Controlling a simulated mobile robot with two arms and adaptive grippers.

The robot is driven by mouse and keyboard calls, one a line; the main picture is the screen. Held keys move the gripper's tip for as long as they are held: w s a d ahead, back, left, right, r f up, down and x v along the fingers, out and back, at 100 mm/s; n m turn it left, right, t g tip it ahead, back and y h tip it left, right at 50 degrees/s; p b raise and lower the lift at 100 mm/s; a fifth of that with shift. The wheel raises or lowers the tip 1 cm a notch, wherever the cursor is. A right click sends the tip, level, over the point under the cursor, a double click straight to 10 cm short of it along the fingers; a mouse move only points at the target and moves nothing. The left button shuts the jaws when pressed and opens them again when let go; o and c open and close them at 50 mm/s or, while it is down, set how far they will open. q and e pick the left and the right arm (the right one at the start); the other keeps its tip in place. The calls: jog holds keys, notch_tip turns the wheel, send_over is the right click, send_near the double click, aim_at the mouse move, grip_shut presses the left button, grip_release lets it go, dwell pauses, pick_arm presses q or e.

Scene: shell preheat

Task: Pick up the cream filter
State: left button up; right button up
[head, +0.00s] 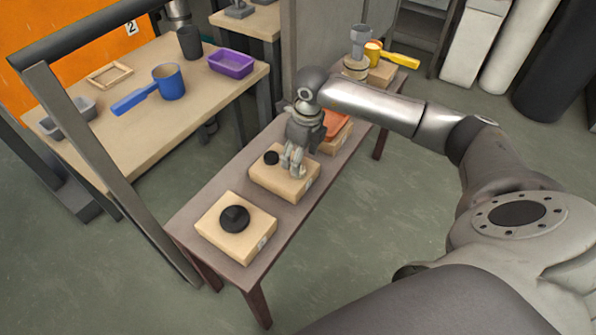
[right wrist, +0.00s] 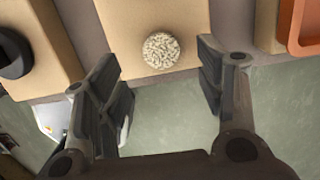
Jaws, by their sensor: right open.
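The cream filter (right wrist: 161,50) is a round, pale, pebbly-looking piece on a light tan box (right wrist: 150,15), near the box's edge, in the right wrist view. My right gripper (right wrist: 165,85) is open and empty, its two fingers spread to the left and right of the filter and apart from it. In the head view my right gripper (head: 292,170) points down over the middle box (head: 262,181) on the narrow table. I cannot make out the filter there; the gripper probably covers it. My left gripper is not in view.
A small black round thing (head: 271,158) is on the middle box. A black disc (head: 235,218) sits on the nearer box (head: 222,245). An orange tray (head: 337,125) stands beyond the gripper. A yellow-handled pan (head: 398,59) is at the table's far end. The left table (head: 190,110) holds several containers.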

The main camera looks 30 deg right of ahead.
jog(key=f, duration=0.5)
jog(key=shift+w+b, duration=0.2)
jog(key=shift+b, duration=0.1)
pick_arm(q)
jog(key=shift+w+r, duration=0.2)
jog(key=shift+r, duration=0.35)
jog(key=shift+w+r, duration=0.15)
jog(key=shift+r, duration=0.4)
pick_arm(e)
jog(key=c, duration=0.9)
